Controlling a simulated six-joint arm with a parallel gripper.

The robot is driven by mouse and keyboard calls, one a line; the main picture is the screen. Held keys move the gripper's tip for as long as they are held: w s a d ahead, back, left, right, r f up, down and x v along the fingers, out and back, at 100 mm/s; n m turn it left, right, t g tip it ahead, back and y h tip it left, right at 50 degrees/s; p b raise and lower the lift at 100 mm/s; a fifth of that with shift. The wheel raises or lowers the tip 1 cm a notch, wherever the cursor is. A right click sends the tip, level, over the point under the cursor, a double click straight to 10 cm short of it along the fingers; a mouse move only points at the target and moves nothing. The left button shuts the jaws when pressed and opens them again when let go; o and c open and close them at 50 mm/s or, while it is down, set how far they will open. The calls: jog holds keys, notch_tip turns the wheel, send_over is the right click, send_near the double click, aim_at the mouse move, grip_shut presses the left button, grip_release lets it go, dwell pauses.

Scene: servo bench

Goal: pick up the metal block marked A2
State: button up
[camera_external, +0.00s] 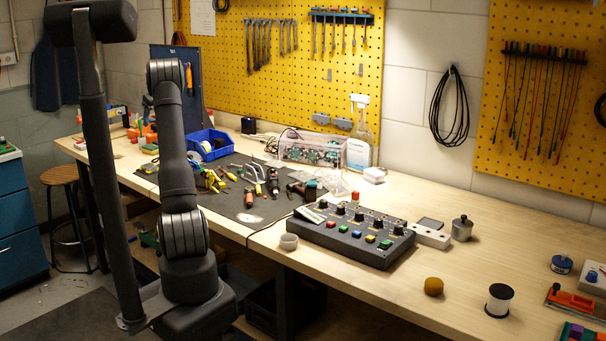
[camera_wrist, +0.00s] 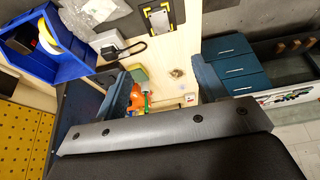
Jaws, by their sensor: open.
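I cannot make out a metal block marked A2 in either view; no A2 marking is legible. A small grey metal piece with a knob on top (camera_external: 462,229) stands on the bench right of the control box, but it looks rounded and I see no mark on it. My arm rises at the left of the external view, and its fingers do not show there.
The wooden bench (camera_external: 480,205) holds a control box with coloured buttons (camera_external: 352,234), a dark mat with hand tools (camera_external: 243,200), a blue bin (camera_external: 211,146), a clear box (camera_external: 310,151), a brown ball (camera_external: 433,286) and a white spool (camera_external: 499,300). Blue drawers (camera_wrist: 235,65) stand beyond.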

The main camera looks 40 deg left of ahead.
send_over(149, 166)
jog(key=d, duration=0.2)
notch_tip(149, 166, down, 16)
jog(key=shift+w+d+r, duration=0.1)
jog(key=shift+w+r, duration=0.05)
jog(key=shift+r, duration=0.05)
jog(key=x, duration=0.5)
jog(key=shift+d+f, duration=0.15)
jog(key=c, duration=1.1)
jog(key=shift+c, duration=0.2)
